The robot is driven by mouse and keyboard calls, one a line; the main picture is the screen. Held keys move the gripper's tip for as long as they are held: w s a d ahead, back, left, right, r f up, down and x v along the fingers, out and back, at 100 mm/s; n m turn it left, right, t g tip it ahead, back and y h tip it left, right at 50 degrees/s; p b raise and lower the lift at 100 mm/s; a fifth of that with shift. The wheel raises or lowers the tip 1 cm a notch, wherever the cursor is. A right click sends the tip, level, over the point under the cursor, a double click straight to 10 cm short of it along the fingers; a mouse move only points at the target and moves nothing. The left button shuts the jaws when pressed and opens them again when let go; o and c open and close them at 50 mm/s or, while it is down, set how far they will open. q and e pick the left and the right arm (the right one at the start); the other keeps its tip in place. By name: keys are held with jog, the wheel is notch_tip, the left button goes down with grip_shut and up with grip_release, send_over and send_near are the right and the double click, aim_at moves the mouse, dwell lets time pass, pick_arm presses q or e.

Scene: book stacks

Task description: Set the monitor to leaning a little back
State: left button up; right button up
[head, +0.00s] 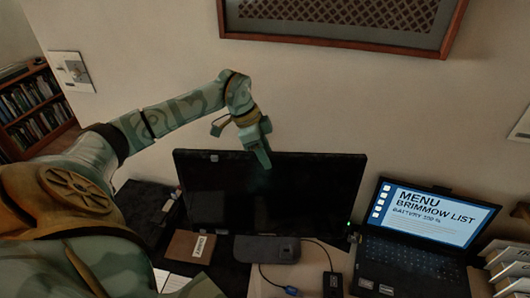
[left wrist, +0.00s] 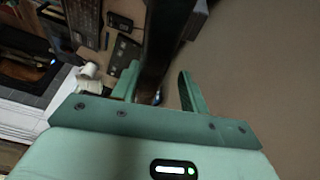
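The black monitor (head: 300,195) stands on the desk against the wall, its dark screen facing me; I cannot tell its exact tilt. My left gripper (head: 262,152) reaches down over the top edge of the monitor, near its middle. One finger shows in front of the screen; the other is hidden behind it in the head view. In the left wrist view the monitor (left wrist: 158,45) runs edge-on between the two spread fingers (left wrist: 160,88), with a gap beside the right one. The gripper looks open around the edge. My right gripper is not seen.
A laptop (head: 418,263) with a lit menu screen stands right of the monitor. A brown notebook (head: 191,247) lies at its lower left, and a small black box (head: 332,284) with cables lies in front. A framed lattice panel (head: 345,18) hangs on the wall above.

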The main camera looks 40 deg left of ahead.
pick_arm(q)
jog(key=p+v, duration=1.2)
jog(key=v, duration=0.6)
jog(key=shift+w+a+r+p, duration=0.25)
jog(key=shift+a+r+p, duration=0.05)
jog(key=shift+r+p, duration=0.1)
dwell(0.3)
dwell(0.3)
jog(key=p+v, duration=0.1)
jog(key=v, duration=1.5)
